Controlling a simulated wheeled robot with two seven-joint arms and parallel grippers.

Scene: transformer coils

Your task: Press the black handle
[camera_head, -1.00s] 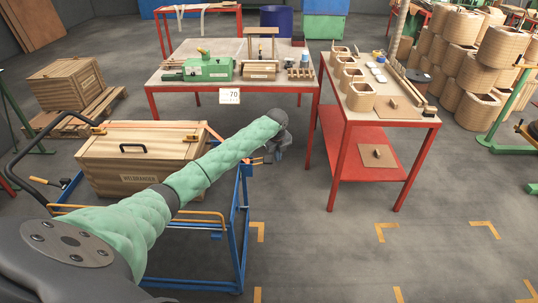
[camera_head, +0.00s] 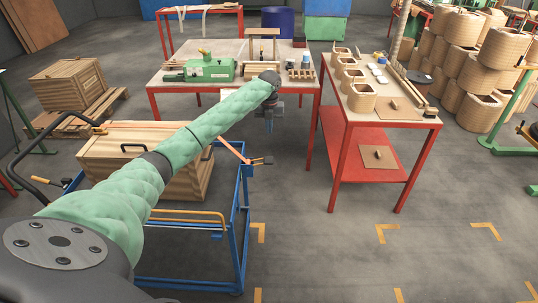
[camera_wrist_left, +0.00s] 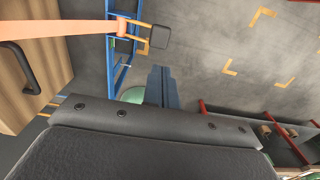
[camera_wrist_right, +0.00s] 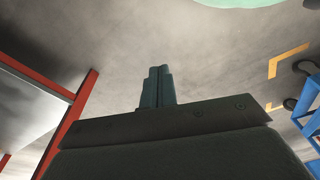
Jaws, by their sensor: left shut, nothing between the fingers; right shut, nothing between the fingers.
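A black handle (camera_head: 262,161) sits at the end of the orange strap (camera_head: 234,148), on the right side of the blue cart that carries the wooden crate (camera_head: 190,181). In the left wrist view the handle (camera_wrist_left: 159,37) is a dark block on orange bars, just ahead of my left gripper (camera_wrist_left: 161,70). My left gripper (camera_head: 269,128) points down above the handle, shut, empty and apart from it. The crate also has a black carrying handle (camera_head: 132,148). My right gripper (camera_wrist_right: 158,70) is shut and empty over bare floor; it does not show in the head view.
The blue cart (camera_head: 239,235) stands at the front left. A red-legged table (camera_head: 285,86) with a green machine (camera_head: 208,69) is behind it, and another red table (camera_head: 345,175) is to the right. The floor (camera_head: 320,250) between and in front is clear.

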